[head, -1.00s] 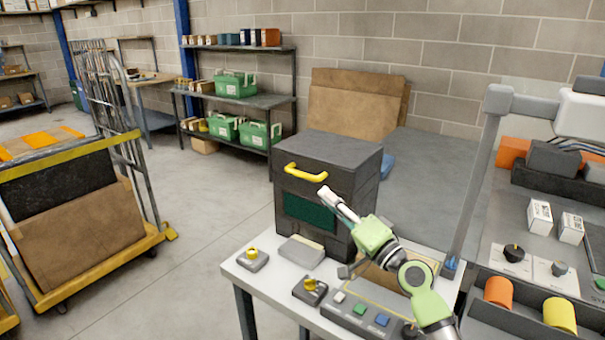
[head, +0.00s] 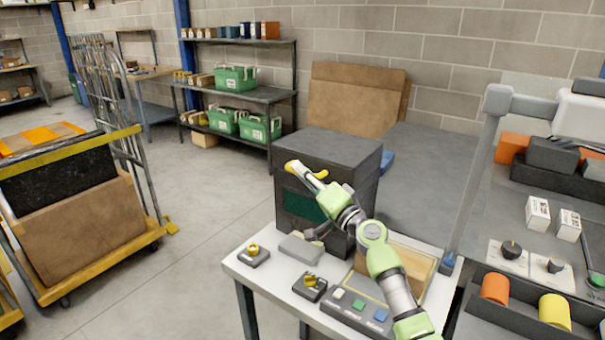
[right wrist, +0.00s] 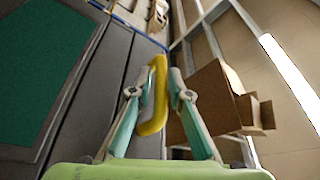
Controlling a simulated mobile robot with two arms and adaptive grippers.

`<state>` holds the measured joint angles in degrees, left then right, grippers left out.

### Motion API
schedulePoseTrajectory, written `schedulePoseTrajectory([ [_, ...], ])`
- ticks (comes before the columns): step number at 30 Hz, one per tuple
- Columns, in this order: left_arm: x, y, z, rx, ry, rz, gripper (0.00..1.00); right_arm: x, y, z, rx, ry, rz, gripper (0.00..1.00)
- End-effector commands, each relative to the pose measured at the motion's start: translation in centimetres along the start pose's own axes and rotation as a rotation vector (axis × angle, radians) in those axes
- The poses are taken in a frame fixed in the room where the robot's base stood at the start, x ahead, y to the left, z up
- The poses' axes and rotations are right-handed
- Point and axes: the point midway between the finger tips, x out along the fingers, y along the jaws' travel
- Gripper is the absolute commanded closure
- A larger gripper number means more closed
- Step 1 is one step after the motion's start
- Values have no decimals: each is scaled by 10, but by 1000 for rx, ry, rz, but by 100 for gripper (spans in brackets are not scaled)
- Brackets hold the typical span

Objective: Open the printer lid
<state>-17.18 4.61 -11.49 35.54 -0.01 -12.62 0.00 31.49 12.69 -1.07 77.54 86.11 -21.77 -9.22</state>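The printer is a dark grey box (head: 330,152) with a green front panel (head: 300,203), standing on a small white table. Its lid is down. A yellow handle (head: 300,171) is on the lid's front edge; it also shows in the right wrist view (right wrist: 157,85). My right gripper (head: 306,175) is at the handle and hides part of it in the head view. In the right wrist view its two fingers (right wrist: 156,88) stand apart, one on each side of the handle, with narrow gaps seeming to show. My left gripper is not in view.
On the white table (head: 262,276) are a grey device with a yellow knob (head: 253,255), another beside it (head: 310,287), and a button panel (head: 356,312). A grey post (head: 473,175) rises at the right. A loaded cart (head: 75,215) stands left; floor between is clear.

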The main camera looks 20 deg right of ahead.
Motion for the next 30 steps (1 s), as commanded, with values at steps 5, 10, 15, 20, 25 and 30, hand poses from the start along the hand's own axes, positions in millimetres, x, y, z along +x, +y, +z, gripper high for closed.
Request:
schedulePoseTrajectory([
  [5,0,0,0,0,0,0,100,0,0,0,0,0,0,100],
  [10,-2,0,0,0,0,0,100,0,-1,-1,4,0,1,100],
  [15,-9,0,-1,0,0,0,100,2,-7,-6,24,1,9,100],
  [20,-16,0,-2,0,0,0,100,4,-13,-11,47,3,17,100],
  [25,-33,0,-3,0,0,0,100,8,-27,-25,102,6,37,100],
  [30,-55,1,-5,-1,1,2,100,15,-43,-50,125,9,46,100],
])
